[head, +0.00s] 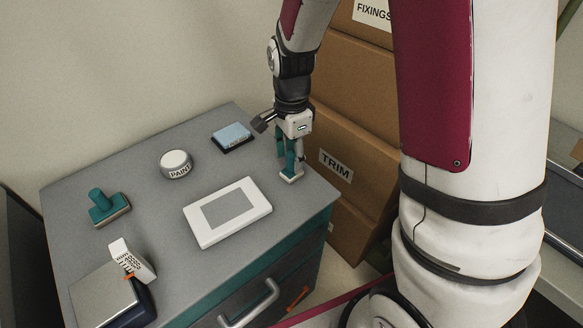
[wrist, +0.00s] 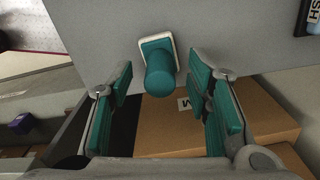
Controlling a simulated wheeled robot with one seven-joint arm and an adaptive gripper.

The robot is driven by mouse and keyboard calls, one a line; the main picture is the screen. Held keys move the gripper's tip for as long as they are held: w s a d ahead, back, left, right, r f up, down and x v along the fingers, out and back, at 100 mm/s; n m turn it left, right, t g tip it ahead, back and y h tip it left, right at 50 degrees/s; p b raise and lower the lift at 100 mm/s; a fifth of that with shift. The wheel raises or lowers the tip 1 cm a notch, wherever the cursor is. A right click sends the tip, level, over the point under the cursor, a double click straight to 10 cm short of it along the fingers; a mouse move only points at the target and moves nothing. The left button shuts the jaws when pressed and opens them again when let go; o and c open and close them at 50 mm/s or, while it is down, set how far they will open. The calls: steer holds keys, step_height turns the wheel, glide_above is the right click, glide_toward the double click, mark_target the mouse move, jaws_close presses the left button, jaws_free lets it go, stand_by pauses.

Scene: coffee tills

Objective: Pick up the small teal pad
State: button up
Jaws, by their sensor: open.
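A small teal piece with a round post and a pale-edged square base (wrist: 160,70) stands on the grey cabinet top near its right corner. In the head view its pale base (head: 291,177) shows below my gripper (head: 290,158), and the rest is mostly hidden by the fingers. In the wrist view my gripper (wrist: 163,85) is open, with teal-padded fingers left and right of the post and gaps on both sides. A larger teal stamp-like piece (head: 108,209) with a brown base stands at the left of the cabinet top.
Stacked cardboard boxes (head: 345,150) stand close behind my gripper.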

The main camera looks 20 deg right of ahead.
mark_target(291, 154)
jaws_close()
steer(key=shift+r, duration=0.75)
step_height(291, 154, up, 2)
steer(key=shift+r+p, duration=0.15)
steer(key=shift+p, duration=0.15)
steer(key=s+r+p, duration=0.1)
steer(key=s+p, duration=0.6)
steer(key=s, duration=0.9)
steer(key=shift+d+r+p, duration=0.15)
steer(key=shift+d+p, duration=0.2)
steer(key=shift+d, duration=0.05)
